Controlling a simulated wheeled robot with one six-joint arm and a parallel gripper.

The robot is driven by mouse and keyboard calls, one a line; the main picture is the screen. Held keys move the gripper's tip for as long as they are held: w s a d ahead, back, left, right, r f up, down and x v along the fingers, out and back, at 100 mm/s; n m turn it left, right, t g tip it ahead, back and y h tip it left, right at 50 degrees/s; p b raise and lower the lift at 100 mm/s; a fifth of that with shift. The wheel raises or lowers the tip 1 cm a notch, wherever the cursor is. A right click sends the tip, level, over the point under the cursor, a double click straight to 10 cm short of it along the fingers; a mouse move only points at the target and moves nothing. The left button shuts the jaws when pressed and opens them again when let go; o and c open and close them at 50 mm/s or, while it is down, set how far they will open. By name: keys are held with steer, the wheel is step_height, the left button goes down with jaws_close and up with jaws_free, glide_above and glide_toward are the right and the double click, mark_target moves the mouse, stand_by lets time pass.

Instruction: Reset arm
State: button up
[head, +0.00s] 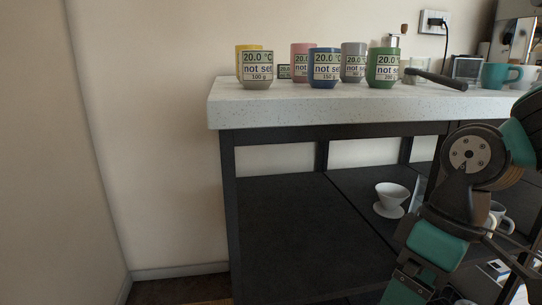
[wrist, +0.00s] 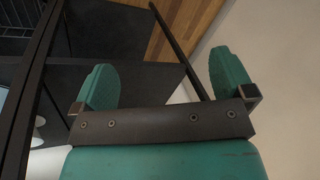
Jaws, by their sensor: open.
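My gripper (wrist: 165,88) shows in the wrist view with its two green fingers spread wide apart and nothing between them. Behind the fingers the wrist view shows dark frame bars, a dark panel, a strip of wood and a pale wall. In the head view my arm is folded at the right edge, in front of the dark shelf unit. The gripper's fingertips cannot be made out in the head view.
A speckled white countertop (head: 300,110) holds several labelled cups, including a green cup (head: 381,72) and a blue cup (head: 324,75), plus a dark-handled tool (head: 436,79) and a teal mug (head: 497,77). A white dripper (head: 391,196) stands on the dark shelf (head: 290,225). Floor left of the unit looks clear.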

steer(key=s+a+r+t+y+p, duration=0.1)
steer(key=s+a+r+p, duration=0.2)
steer(key=s+a+r, duration=0.25)
step_height(320, 180, up, 36)
steer(key=p, duration=3.6)
steer(key=shift+d+m, duration=0.3)
steer(key=shift+d, duration=0.05)
steer(key=shift+s+r, duration=0.1)
